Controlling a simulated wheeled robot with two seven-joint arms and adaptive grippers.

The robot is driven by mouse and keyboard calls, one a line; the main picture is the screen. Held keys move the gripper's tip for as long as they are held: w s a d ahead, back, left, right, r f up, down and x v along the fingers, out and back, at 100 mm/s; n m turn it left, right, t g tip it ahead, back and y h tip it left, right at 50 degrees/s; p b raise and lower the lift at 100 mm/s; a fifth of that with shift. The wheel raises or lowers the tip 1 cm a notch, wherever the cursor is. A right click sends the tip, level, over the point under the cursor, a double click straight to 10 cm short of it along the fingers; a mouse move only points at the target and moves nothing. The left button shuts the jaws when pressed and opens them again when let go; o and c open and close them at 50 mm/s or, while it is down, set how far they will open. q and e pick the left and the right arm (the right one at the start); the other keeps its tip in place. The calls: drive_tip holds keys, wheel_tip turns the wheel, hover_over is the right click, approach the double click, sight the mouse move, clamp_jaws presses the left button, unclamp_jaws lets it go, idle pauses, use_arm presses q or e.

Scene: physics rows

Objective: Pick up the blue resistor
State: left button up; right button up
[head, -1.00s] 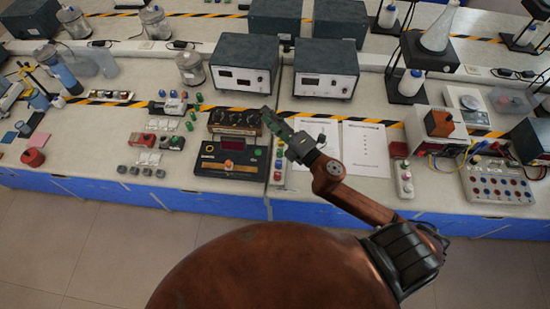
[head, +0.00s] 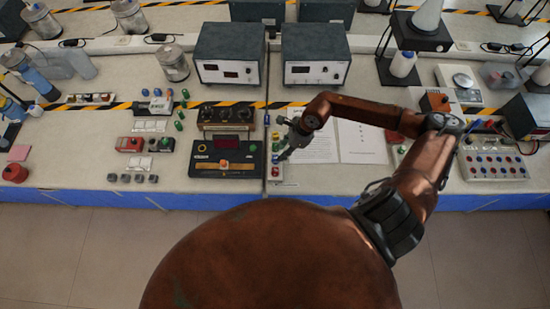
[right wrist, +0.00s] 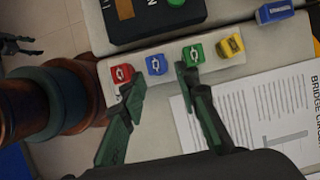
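A pale strip (right wrist: 102,75) carries a row of small coloured blocks. The blue block (right wrist: 156,65), the likely blue resistor, sits between a red block (right wrist: 121,74) and a green block (right wrist: 193,54). My right gripper (right wrist: 158,80) is open and empty, with one finger by the red block and the other by the green one. The blue block lies just ahead of the gap between the fingertips. In the head view my right gripper (head: 283,151) is over the strip and partly hides it. At the left edge of the wrist view is a dark claw (right wrist: 15,45), perhaps my left gripper.
A yellow block (right wrist: 231,46) ends the row. Another blue piece (right wrist: 274,12) lies beyond it. A black instrument (head: 228,154) stands just left of the strip. Printed sheets (head: 362,142) lie flat to the right.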

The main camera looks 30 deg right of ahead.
sight(275, 160)
drive_tip(key=x, duration=0.5)
drive_tip(key=shift+s+a+p, duration=0.1)
drive_tip(key=shift+a+p, duration=0.1)
drive_tip(key=shift+p, duration=0.2)
clamp_jaws()
